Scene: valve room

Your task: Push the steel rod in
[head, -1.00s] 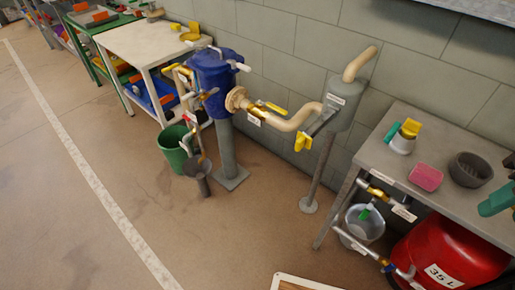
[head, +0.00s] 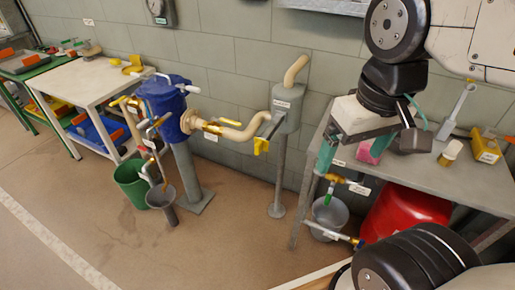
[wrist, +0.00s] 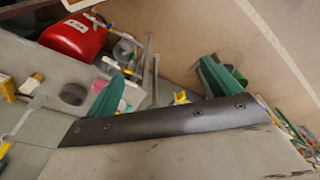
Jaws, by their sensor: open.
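My gripper (head: 368,142) has its green fingers spread apart and holds nothing that I can see. It hangs above the grey workbench at the right, in front of the wall. Its green fingers also show wide apart in the wrist view (wrist: 160,88). A blue tank (head: 165,105) stands on a grey post left of centre, well away from my gripper. Several small pipes, levers and pale handles project from the tank's front and sides. I cannot tell which of these, if any, is the steel rod.
A beige pipe (head: 240,132) with yellow-handled valves links the tank to a grey canister (head: 287,108). Green (head: 131,180) and grey (head: 331,214) buckets stand on the floor. A red tank (head: 398,215) sits under the workbench (head: 345,148). The floor at front left is clear.

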